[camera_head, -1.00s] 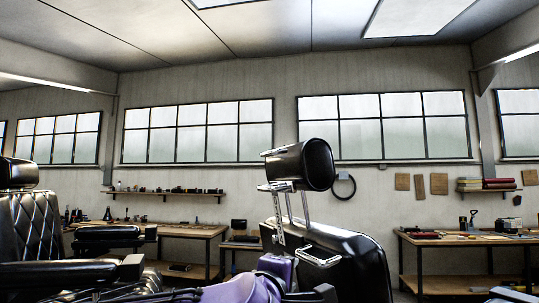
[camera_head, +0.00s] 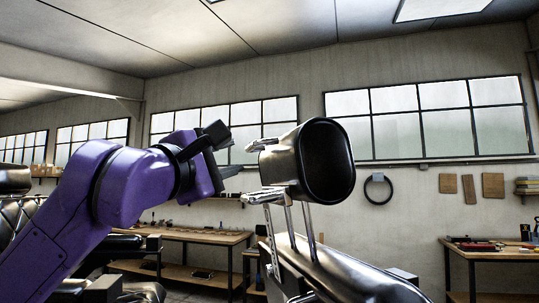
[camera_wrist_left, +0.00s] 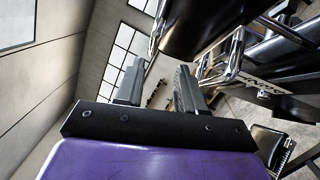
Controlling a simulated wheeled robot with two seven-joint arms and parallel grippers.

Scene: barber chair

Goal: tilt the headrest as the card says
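The black padded headrest (camera_head: 328,160) sits on two metal posts (camera_head: 290,222) above the dark chair back (camera_head: 345,275). A metal bracket (camera_head: 268,195) with a lever-like part sticks out to its left. The headrest also fills the top of the left wrist view (camera_wrist_left: 205,25), with chrome fittings (camera_wrist_left: 228,58) beside it. My purple left gripper (camera_head: 236,150) is open and empty, left of the headrest and apart from it in the head view. Its two fingers stand apart in the left wrist view (camera_wrist_left: 158,80). My right gripper is not in view. I see no readable card.
A workbench (camera_head: 190,236) stands behind on the left, another (camera_head: 490,245) on the right. A second chair (camera_head: 18,180) is at the far left, partly hidden by my arm. A black ring (camera_head: 378,188) hangs on the back wall.

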